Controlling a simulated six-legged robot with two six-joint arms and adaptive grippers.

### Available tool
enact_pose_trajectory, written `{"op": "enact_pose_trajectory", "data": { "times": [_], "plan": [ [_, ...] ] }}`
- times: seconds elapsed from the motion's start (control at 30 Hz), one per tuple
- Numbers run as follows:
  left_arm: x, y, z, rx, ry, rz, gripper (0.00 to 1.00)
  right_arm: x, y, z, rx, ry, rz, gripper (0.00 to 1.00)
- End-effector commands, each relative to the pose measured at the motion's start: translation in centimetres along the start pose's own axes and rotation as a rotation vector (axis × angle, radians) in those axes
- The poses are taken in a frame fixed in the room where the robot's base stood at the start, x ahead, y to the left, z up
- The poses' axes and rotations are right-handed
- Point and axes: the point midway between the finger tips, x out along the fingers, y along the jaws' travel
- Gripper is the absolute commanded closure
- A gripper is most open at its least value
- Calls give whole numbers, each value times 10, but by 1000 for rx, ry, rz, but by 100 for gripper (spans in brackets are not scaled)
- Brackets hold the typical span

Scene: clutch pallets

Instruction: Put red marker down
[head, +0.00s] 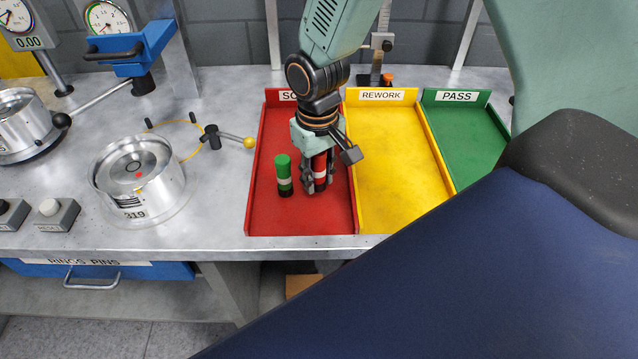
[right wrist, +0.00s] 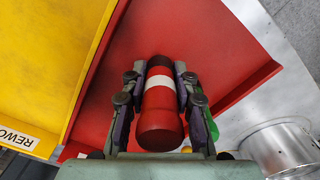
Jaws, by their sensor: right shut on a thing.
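The red marker (head: 320,168) has a white band and a dark end. It is upright in my right gripper (head: 318,186), over the red tray (head: 270,218) whose label is partly hidden by my arm. In the right wrist view the red marker (right wrist: 160,112) sits between both fingers of my right gripper (right wrist: 160,75), which is shut on it. I cannot tell whether its lower end touches the tray floor. My left gripper is not in view.
The yellow REWORK tray (head: 395,160) and green PASS tray (head: 468,145) lie to the right. Left of the red tray are a lever with a yellow knob (head: 249,142) and a metal cylinder marked 319 (head: 138,180). The front of the red tray is bare.

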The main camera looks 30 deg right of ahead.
Motion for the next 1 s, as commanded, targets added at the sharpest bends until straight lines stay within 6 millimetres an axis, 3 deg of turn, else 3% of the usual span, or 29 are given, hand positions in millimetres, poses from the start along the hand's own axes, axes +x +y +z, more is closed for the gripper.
{"op": "enact_pose_trajectory", "data": {
  "times": [0.2,0.57,0.6,0.83,1.0],
  "plan": [
    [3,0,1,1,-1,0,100,28,2,0,1,-1,-2,100],
    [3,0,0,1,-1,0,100,31,3,1,1,-1,-1,100],
    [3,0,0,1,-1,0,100,30,3,1,1,0,-1,68],
    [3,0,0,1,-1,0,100,30,3,1,1,0,-2,49],
    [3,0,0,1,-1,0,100,30,3,1,1,0,-2,49]
  ]
}}
